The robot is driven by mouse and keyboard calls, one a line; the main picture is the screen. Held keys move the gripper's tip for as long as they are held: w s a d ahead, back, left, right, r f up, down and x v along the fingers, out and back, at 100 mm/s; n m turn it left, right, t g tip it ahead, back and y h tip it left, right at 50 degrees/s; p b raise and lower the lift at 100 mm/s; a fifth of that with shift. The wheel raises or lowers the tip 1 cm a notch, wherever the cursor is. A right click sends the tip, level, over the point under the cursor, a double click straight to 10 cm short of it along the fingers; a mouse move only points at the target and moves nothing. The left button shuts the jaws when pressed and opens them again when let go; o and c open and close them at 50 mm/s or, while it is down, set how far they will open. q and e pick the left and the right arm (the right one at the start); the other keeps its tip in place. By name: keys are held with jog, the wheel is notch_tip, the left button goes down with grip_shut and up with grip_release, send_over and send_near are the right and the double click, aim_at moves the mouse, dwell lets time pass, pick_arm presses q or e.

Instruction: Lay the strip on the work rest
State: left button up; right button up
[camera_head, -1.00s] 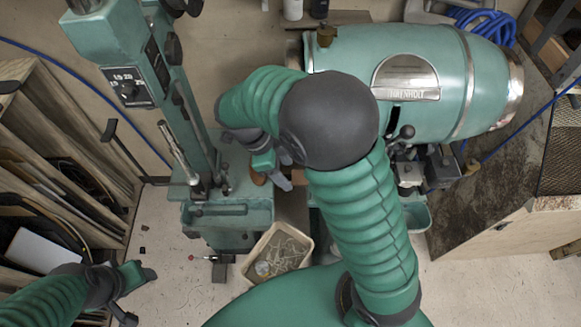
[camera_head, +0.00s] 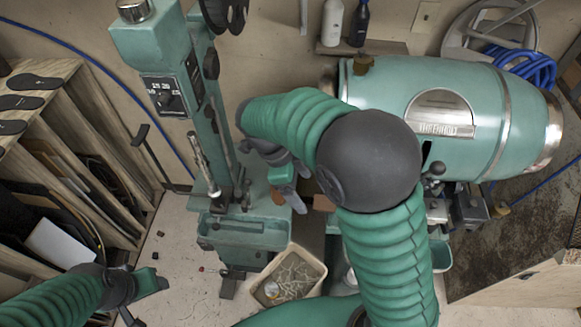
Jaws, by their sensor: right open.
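The green stitching machine (camera_head: 185,85) stands left of centre, with a dial plate on its column and a flat green ledge with a trough (camera_head: 235,226) low down. My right gripper (camera_head: 289,192) is open beside the ledge's right side. A small brown piece (camera_head: 278,197), perhaps the strip, shows by its fingers; I cannot tell whether it lies on the ledge or touches them. Another brown patch (camera_head: 324,203) shows right of the gripper, partly hidden by my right arm. I cannot make out the work rest for certain. My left gripper (camera_head: 150,300) is open and empty at lower left.
A bin of pale scraps (camera_head: 262,296) stands below the machine. A wooden rack (camera_head: 75,85) with dark soles fills the left side. A large green barrel-shaped machine (camera_head: 400,85) stands at upper right. Some floor is clear between rack and machine.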

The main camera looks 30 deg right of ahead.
jog(key=b+v, duration=0.2)
jog(key=v, duration=1.1)
jog(key=shift+r, duration=0.35)
